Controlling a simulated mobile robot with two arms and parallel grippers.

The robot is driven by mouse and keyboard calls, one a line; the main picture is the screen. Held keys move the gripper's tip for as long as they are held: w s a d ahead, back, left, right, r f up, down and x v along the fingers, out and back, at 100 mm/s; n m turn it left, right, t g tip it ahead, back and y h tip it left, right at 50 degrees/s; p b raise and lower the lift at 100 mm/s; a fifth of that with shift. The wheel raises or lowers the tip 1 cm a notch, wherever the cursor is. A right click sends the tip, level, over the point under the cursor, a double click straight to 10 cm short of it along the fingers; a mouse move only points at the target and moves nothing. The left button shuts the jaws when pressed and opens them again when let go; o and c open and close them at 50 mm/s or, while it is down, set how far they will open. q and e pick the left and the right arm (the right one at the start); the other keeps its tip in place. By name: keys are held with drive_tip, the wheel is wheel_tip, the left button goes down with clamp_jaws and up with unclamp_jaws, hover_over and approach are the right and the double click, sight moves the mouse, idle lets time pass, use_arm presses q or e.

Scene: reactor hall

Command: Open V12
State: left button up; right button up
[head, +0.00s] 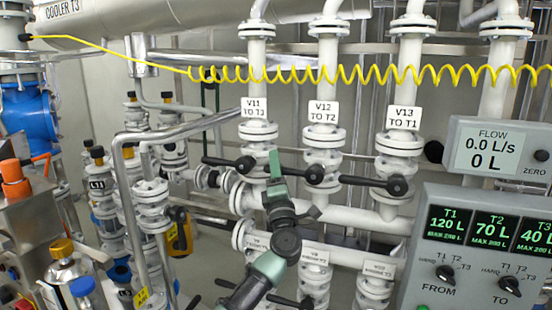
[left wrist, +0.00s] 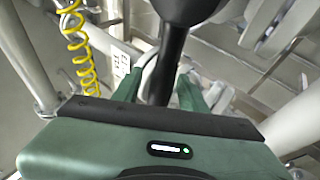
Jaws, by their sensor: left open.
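The V12 label (head: 323,112), reading "TO T2", is on the middle white pipe. Below it is the V12 valve (head: 322,142), whose black lever (head: 315,174) points left, across the pipe. My left gripper (head: 275,165) is at the left part of this lever, in front of the V11 pipe. In the left wrist view the open green fingers (left wrist: 160,88) stand on either side of the black lever (left wrist: 170,50). Whether they touch it I cannot tell. The lever's far end is hidden by the gripper. My right gripper is not in view.
The V11 lever (head: 228,162) and V13 lever (head: 370,182) lie close on either side, also pointing left. A yellow coiled hose (head: 350,74) hangs across the pipes above. The flow display (head: 490,150) reads 0.0 L/s. A control panel (head: 475,270) stands at right.

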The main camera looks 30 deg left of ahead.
use_arm(q)
drive_tip(key=shift+x, duration=0.8)
clamp_jaws()
drive_tip(key=shift+f, duration=0.1)
idle(0.8)
